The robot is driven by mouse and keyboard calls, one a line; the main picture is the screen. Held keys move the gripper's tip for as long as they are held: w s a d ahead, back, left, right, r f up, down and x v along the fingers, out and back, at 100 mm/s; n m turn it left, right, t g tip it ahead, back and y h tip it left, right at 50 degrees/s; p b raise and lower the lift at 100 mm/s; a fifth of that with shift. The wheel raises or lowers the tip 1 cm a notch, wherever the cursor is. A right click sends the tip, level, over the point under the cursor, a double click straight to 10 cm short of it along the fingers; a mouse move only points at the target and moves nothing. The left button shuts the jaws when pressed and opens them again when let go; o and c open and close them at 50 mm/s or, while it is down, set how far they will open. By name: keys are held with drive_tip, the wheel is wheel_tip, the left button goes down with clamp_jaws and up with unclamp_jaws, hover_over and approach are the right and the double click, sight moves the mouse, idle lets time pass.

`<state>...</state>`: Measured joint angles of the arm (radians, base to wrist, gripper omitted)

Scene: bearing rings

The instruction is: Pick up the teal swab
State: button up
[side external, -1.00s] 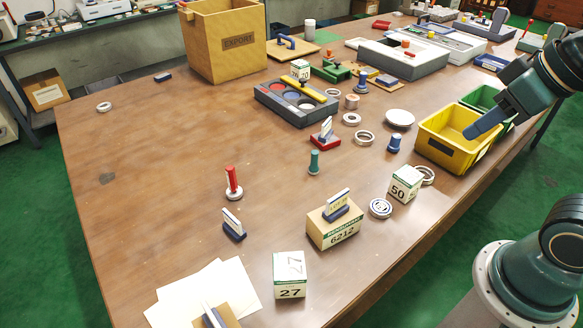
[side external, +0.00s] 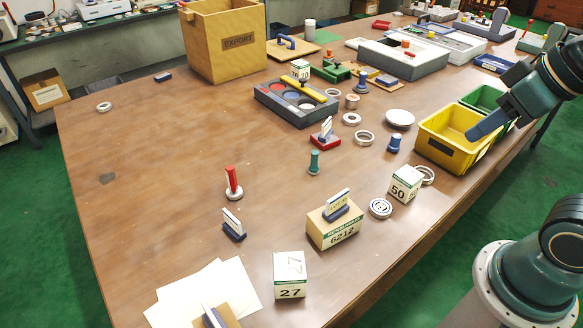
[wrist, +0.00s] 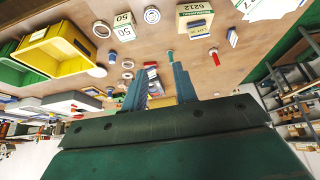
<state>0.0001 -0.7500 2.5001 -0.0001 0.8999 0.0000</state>
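The teal swab (side external: 314,161) stands upright on a wide base on the brown table, near the middle of the side view. In the wrist view it is a small teal shape (wrist: 170,56) just beyond the tip of the right-hand finger. My gripper (side external: 483,130) is at the right, above the yellow bin and well apart from the swab. In the wrist view my gripper (wrist: 158,68) has its two fingers apart with nothing held between them.
A red-handled stamp (side external: 233,183), a blue swab-like piece (side external: 394,142) and a box marked 6212 (side external: 335,228) stand around the swab. The yellow bin (side external: 447,153) and green bin (side external: 484,97) are at the right. The table's left side is mostly clear.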

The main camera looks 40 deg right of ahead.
drive_tip(key=o, duration=0.4)
drive_tip(key=shift+c, duration=0.2)
drive_tip(key=shift+w, duration=0.1)
drive_tip(key=w+f+n+g+y, duration=0.1)
drive_tip(key=w+n, duration=0.1)
drive_tip(key=w, duration=0.7)
drive_tip(key=w+f+n, duration=0.2)
drive_tip(key=w+n, duration=0.1)
drive_tip(key=w, duration=0.6)
drive_tip(key=w+d+f+n+g+y, duration=0.1)
drive_tip(key=w+f+n+y, duration=0.1)
drive_tip(key=w+f, duration=1.1)
drive_tip(key=shift+w+d+f+n, duration=0.15)
drive_tip(key=shift+w+f+n, duration=0.25)
drive_tip(key=shift+f+n, duration=0.45)
